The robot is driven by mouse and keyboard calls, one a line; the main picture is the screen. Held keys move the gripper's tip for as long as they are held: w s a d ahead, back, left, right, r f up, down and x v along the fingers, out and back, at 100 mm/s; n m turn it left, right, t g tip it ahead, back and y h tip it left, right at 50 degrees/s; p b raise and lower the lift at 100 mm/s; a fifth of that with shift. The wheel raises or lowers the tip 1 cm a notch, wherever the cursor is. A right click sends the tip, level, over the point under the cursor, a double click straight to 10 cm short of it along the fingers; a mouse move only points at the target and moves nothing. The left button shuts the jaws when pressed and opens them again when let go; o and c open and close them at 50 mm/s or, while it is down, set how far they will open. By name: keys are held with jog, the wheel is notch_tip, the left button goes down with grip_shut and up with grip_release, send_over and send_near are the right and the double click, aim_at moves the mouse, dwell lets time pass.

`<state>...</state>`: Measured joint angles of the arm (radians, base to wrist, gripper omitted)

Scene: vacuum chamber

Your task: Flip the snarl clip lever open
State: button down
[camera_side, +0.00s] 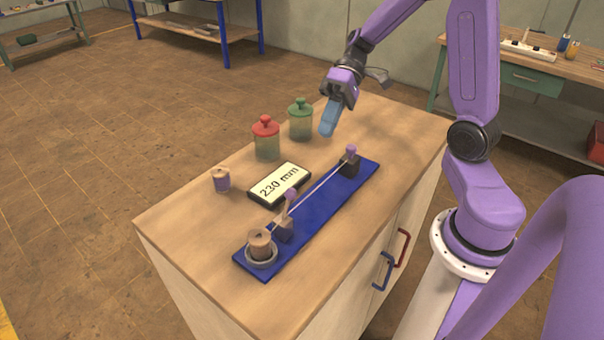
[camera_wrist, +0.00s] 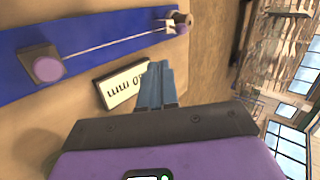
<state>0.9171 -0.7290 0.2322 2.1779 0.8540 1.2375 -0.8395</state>
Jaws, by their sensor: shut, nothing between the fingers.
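A blue board (camera_side: 325,210) lies on the bench with a thin pale line strung between two dark blocks. The far block (camera_side: 349,165) has a purple knob on top. The near block (camera_side: 284,231) carries a tilted pale piece with a purple tip (camera_side: 290,194), which looks like the lever; its exact position is hard to tell. The board also shows in the wrist view (camera_wrist: 100,62).
A display (camera_side: 280,184) reading 230 mm lies beside the board. A red-lidded jar (camera_side: 266,142) and a green-lidded jar (camera_side: 300,122) stand behind it. A small spool (camera_side: 221,180) stands at left. Another spool (camera_side: 261,244) sits in a cup at the board's near end.

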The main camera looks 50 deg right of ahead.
aim_at(289, 189)
jog(key=a+r+x, duration=0.1)
jog(key=r+x, duration=0.1)
jog(key=x, duration=1)
jog(key=shift+s+a, duration=0.15)
jog(key=shift+a, duration=0.3)
jog(key=shift+a+r+h, duration=0.2)
jog(key=shift+a+h, duration=0.1)
jog(key=shift+h, duration=0.3)
jog(key=shift+a+r+h, duration=0.35)
jog(key=shift+a+h, duration=0.2)
jog(key=shift+h, duration=0.2)
jog(key=shift+a+r+h, duration=0.4)
jog(key=shift+a+h, duration=0.2)
jog(key=shift+h, duration=0.15)
jog(key=a+h, duration=0.1)
jog(key=h, duration=0.1)
jog(key=a+h, duration=0.2)
jog(key=shift+a+r, duration=0.1)
jog(key=shift+r, duration=0.4)
